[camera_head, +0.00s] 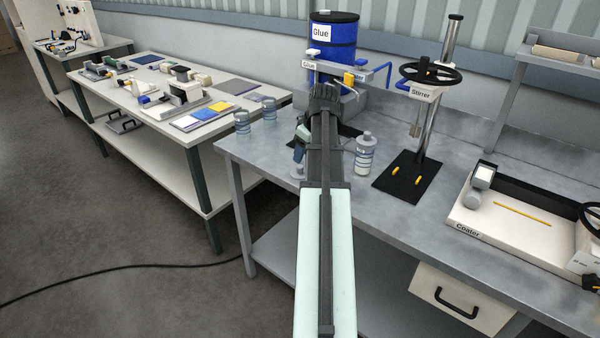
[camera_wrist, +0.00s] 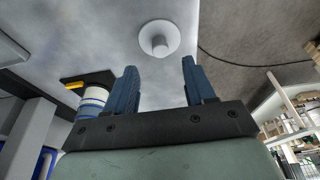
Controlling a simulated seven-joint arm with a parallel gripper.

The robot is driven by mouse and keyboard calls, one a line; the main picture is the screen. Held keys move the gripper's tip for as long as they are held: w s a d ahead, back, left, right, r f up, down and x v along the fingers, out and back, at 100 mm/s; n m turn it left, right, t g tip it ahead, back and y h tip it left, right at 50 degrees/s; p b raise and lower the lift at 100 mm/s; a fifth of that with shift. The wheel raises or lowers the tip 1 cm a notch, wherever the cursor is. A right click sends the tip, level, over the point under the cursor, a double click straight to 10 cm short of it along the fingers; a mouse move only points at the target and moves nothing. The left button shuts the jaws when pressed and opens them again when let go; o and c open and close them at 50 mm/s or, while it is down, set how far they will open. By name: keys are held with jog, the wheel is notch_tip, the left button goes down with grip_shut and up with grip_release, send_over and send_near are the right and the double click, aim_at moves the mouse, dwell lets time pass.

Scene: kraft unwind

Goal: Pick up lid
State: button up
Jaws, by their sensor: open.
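The lid (camera_wrist: 158,38) is a pale round disc with a raised knob, lying on the grey metal bench. In the wrist view it is ahead of my gripper (camera_wrist: 158,66), roughly between the lines of its two blue fingers. The fingers are apart with nothing between them, and they do not touch the lid. In the head view the lid (camera_head: 298,171) is a small pale shape left of my arm, near the bench edge. My arm hides most of my gripper (camera_head: 299,149) there.
A blue-striped jar (camera_head: 364,160) stands right of my arm; it also shows in the wrist view (camera_wrist: 92,100). Two more clear jars (camera_head: 242,122) stand at the left. The stirrer (camera_head: 418,150), glue drum (camera_head: 333,45) and coater (camera_head: 470,215) occupy the bench.

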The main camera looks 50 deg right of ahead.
aim_at(300, 166)
jog(key=shift+x, duration=2.85)
jog(key=shift+s+a, duration=0.1)
jog(key=shift+s, duration=0.1)
jog(key=shift+c, duration=0.3)
grip_shut()
